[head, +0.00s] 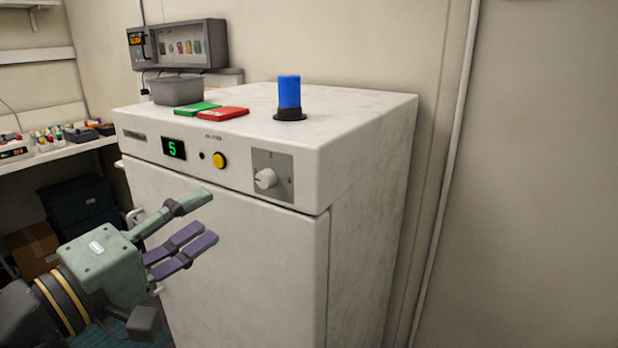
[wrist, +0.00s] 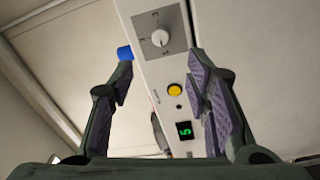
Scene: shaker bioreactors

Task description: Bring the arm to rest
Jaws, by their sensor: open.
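My gripper (head: 196,228) is open and empty in front of the white cabinet (head: 255,255), at the lower left of the head view. Its purple-padded fingers point toward the cabinet's front, below the control panel. In the wrist view the two fingers of my gripper (wrist: 162,70) stand wide apart. Between them show the white dial (wrist: 160,38), the yellow button (wrist: 174,90) and the green-lit display (wrist: 185,130). The display reads 5 in the head view. I cannot tell from these views exactly how far the fingers are from the cabinet front.
On the cabinet top are a blue cylinder (head: 289,93) on a black base, a green plate (head: 196,109), a red plate (head: 223,114) and a grey tub (head: 176,91). A control box (head: 178,46) is on the wall behind. A cluttered shelf (head: 62,152) is at left.

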